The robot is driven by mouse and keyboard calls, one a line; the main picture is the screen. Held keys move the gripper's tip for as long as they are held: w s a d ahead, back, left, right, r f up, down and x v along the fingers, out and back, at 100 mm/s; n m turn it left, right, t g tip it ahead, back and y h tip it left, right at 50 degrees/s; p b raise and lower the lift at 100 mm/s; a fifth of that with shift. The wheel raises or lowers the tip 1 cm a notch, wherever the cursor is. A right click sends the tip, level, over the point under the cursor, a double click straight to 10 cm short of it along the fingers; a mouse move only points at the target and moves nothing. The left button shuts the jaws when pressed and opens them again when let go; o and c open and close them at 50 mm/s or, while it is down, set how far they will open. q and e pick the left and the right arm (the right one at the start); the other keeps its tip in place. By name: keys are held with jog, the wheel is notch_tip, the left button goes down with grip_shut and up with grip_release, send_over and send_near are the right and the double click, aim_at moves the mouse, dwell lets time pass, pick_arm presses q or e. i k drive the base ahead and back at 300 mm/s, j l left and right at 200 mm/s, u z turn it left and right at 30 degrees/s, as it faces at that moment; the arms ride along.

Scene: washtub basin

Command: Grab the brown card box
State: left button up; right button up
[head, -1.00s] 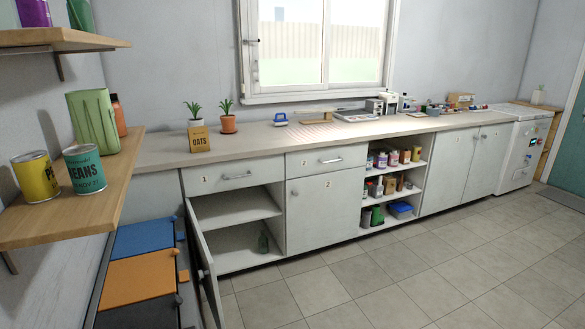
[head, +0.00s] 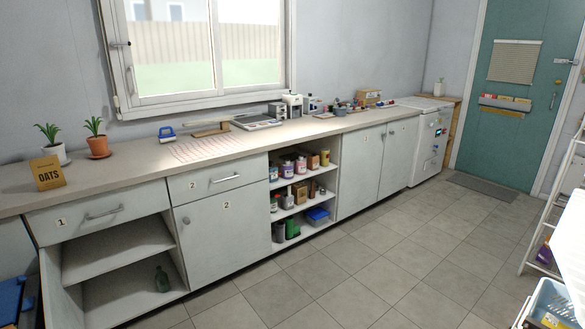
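A small brown box (head: 368,97), which looks like cardboard, sits near the far end of the long counter, close to the back wall. Small items stand around it and partly hide its lower part. A mustard-brown box marked OATS (head: 48,173) stands upright at the near left end of the counter. Neither of my grippers shows in the head view.
The counter (head: 130,178) runs along the wall under the window. One cupboard at its left end is open, with a green bottle (head: 162,279) inside. The tiled floor (head: 370,245) is clear. A white rack and a basket (head: 555,305) stand at right.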

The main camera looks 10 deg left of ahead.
aim_at(46, 171)
jog(key=i+u, duration=0.2)
jog(key=i, duration=0.2)
jog(key=i+l+u, duration=0.1)
jog(key=i+u, duration=0.15)
jog(key=i, duration=0.2)
jog(key=i+l+u, duration=0.2)
jog(key=i, duration=0.2)
